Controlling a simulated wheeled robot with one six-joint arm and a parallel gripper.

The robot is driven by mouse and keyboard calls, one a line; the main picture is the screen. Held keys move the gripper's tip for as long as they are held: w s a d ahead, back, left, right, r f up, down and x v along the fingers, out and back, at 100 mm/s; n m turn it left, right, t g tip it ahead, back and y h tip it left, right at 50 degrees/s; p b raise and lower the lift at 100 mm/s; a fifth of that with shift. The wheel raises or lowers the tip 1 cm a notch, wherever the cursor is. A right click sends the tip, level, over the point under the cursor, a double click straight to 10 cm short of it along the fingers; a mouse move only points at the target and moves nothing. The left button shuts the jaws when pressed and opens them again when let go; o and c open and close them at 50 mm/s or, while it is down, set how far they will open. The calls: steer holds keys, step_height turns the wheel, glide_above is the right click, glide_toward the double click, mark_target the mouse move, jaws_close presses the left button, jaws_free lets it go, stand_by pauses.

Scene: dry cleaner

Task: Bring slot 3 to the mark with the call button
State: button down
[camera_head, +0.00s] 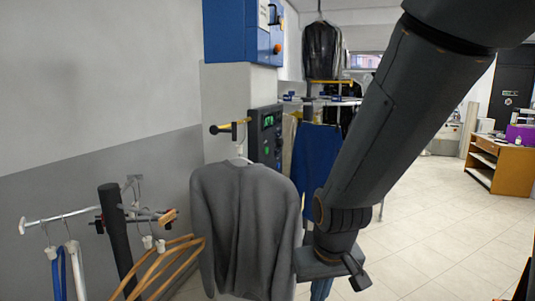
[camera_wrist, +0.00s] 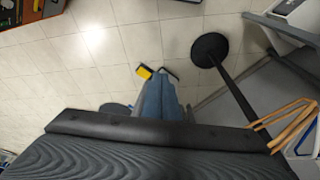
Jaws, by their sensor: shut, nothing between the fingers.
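A dark control panel (camera_head: 266,136) with a lit green display and a green button is on the pillar, left of my arm. A grey sweater (camera_head: 245,225) hangs on a hanger in front of it and hides its lower part. A yellow-tipped arm (camera_head: 230,126) sticks out above the sweater. My gripper (camera_head: 335,266) is low, at the sweater's right edge, shut and empty; I cannot tell whether it touches the sweater. No slot number or mark is readable. A dark bar and ribbed surface fill the lower wrist view.
A rack (camera_head: 118,240) with wooden hangers (camera_head: 160,265) stands at left; its round base (camera_wrist: 209,49) shows in the wrist view. A blue box (camera_head: 240,30) is above the panel. Blue trousers (camera_head: 314,165) hang behind my arm. Tiled floor is clear at right, before a wooden counter (camera_head: 510,168).

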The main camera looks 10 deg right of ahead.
step_height(320, 180, down, 12)
steer(key=g+b, duration=0.1)
steer(key=b, duration=0.9)
steer(key=shift+w+f+b, duration=0.2)
steer(key=shift+w+b, duration=0.1)
steer(key=shift+w, duration=0.15)
